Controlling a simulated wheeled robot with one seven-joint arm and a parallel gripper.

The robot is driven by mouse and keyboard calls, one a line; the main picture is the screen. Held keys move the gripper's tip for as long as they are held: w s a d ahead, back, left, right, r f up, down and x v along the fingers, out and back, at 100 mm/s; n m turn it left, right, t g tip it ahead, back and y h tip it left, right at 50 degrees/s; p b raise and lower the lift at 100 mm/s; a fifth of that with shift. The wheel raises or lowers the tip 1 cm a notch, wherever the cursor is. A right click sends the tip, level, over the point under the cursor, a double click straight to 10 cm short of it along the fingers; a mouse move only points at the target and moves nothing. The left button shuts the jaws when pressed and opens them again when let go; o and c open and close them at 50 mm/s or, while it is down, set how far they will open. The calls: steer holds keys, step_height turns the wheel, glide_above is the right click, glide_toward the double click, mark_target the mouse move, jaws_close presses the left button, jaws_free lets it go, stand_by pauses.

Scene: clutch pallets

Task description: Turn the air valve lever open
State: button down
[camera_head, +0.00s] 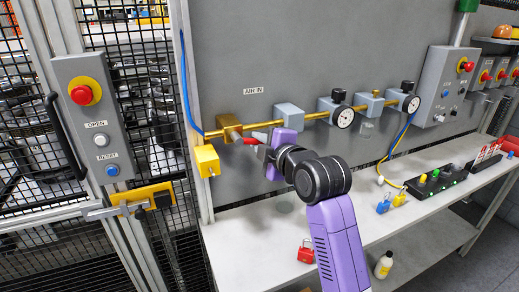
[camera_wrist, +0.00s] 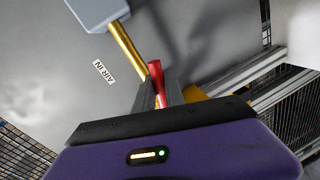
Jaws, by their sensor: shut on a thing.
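The red air valve lever (camera_head: 251,141) sits at the left end of the brass air pipe (camera_head: 315,117), just right of the brass valve body (camera_head: 230,127), under the "AIR IN" label (camera_head: 253,90). In the head view it points right, roughly along the pipe. My gripper (camera_head: 263,143) is at the lever, shut on it. In the wrist view the red lever (camera_wrist: 157,78) shows between the grey fingers (camera_wrist: 160,95) of my gripper. My wrist and fingers hide the lever's far end in the head view.
Gauges (camera_head: 343,117) and grey blocks line the pipe to the right. A red padlock (camera_head: 306,252), a blue padlock (camera_head: 383,204) and a black strip (camera_head: 437,183) are on the white bench (camera_head: 240,240). A mesh fence stands at left.

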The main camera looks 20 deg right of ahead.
steer(key=shift+d+r+n+h, duration=0.1)
steer(key=shift+r+n+h, duration=0.3)
steer(key=shift+r+n, duration=0.55)
steer(key=shift+f+n, duration=0.2)
steer(key=shift+n, duration=0.15)
steer(key=c, duration=1.4)
jaws_free()
steer(key=shift+s, duration=0.1)
steer(key=s+r+b, duration=0.1)
steer(key=s, duration=0.6)
steer(key=shift+s+r, duration=0.2)
steer(key=shift+r, duration=0.05)
